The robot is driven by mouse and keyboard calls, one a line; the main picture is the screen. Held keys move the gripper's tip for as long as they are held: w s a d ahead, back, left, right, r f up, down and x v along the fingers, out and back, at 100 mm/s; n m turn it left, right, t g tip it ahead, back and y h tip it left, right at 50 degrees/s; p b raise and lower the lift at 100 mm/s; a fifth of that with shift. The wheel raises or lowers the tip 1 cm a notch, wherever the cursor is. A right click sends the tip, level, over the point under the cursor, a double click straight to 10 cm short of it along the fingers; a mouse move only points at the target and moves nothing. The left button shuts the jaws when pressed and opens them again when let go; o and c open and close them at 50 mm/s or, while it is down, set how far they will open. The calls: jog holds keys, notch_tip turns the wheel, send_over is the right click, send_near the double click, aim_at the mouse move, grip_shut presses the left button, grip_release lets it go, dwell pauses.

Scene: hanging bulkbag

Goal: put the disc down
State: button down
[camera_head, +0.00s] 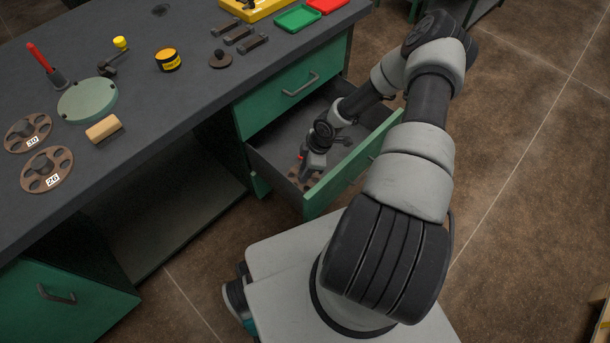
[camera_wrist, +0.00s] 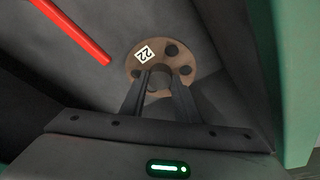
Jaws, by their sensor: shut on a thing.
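A brown disc with holes and a "22" label (camera_wrist: 166,51) is in the wrist view, with its central hub between the fingers of my gripper (camera_wrist: 159,80). My gripper (camera_head: 306,172) is shut on that hub, inside the open green drawer (camera_head: 346,177). The disc's brown edge (camera_head: 294,178) shows partly in the head view, low in the drawer. The fingers hide part of the disc. I cannot tell whether it touches the drawer floor (camera_wrist: 100,85).
A red rod (camera_wrist: 72,30) lies in the drawer beside the disc. The drawer walls are close around my gripper. On the bench (camera_head: 180,105) are discs labelled 30 (camera_head: 28,133) and 26 (camera_head: 47,170), a pale green round plate (camera_head: 88,100) and several tools.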

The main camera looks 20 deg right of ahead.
aim_at(314, 178)
jog(key=shift+f+b, duration=0.3)
jog(key=shift+f, duration=1.2)
jog(key=shift+f, duration=0.1)
jog(key=shift+f+b, duration=0.15)
jog(key=shift+b, duration=0.15)
jog(key=c, duration=1.4)
grip_release()
jog(key=shift+o, duration=0.2)
jog(key=p+v, duration=0.4)
jog(key=v, duration=0.8)
jog(key=shift+r, duration=0.3)
